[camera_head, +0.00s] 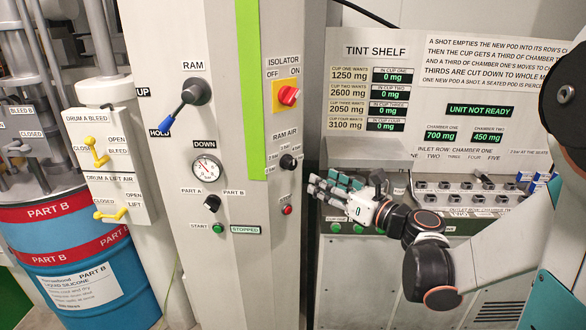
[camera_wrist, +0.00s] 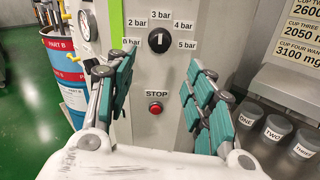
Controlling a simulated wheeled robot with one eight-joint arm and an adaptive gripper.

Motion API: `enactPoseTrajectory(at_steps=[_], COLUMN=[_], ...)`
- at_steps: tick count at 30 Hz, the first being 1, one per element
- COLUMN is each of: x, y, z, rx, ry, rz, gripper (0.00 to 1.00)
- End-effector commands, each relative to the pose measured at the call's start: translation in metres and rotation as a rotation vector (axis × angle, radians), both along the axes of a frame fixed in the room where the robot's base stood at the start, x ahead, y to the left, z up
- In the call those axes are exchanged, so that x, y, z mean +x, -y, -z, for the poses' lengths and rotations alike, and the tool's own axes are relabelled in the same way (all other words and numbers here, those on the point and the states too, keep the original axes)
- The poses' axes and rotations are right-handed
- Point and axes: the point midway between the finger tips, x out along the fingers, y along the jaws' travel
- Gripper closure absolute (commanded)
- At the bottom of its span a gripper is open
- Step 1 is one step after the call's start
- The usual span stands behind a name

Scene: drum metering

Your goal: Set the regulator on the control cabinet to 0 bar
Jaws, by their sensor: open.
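The regulator is a black knob (camera_wrist: 159,41) on the front of the pale control cabinet (camera_wrist: 160,118), ringed by bar labels up to 5 bar. Its white mark stands about upright, toward the 3 bar label. In the head view the knob (camera_head: 288,162) sits under the RAM AIR label. My gripper (camera_wrist: 160,72) is open and empty, with its teal-padded fingers either side of the knob in the wrist view and apart from it. In the head view my gripper (camera_head: 320,190) is right of the cabinet's edge, a little lower than the knob.
A red STOP button (camera_wrist: 155,108) is below the knob. The red isolator switch (camera_head: 288,96) is above it. The blue-tipped ram lever (camera_head: 181,108) and a pressure gauge (camera_head: 206,168) are to the left. The tint shelf (camera_head: 370,150) stands behind my gripper at right.

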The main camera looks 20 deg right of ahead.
Motion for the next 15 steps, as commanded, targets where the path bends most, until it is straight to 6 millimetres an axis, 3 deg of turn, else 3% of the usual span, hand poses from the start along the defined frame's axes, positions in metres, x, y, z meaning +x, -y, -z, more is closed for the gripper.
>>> enactPoseTrajectory(at_steps=[15], x=[0.086], y=[-0.045], z=[0.001], rx=[0.000], ry=[0.000], rz=[-0.003], gripper=[0.51])
